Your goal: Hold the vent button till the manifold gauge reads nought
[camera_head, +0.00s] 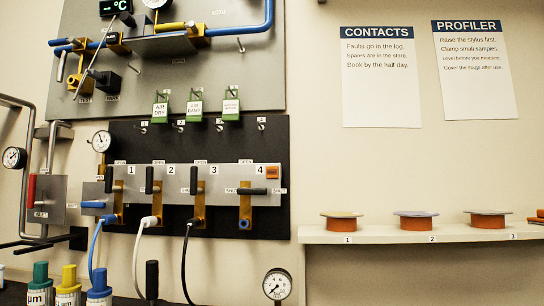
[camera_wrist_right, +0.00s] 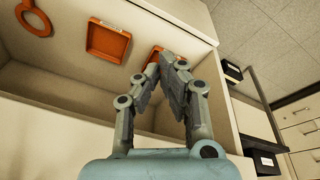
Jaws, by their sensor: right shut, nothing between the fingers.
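The manifold (camera_head: 190,190) is a grey bar with four numbered black-handled valves on a black wall panel in the head view. My left gripper is in neither view.
A shelf (camera_head: 400,236) with orange round pieces runs along the right wall. Another gauge (camera_head: 277,284) shows at the bottom. Blue, white and black hoses hang below the manifold. Coloured bottles (camera_head: 68,290) stand at lower left. In the wrist view, a second orange tray (camera_wrist_right: 107,41) lies nearby.

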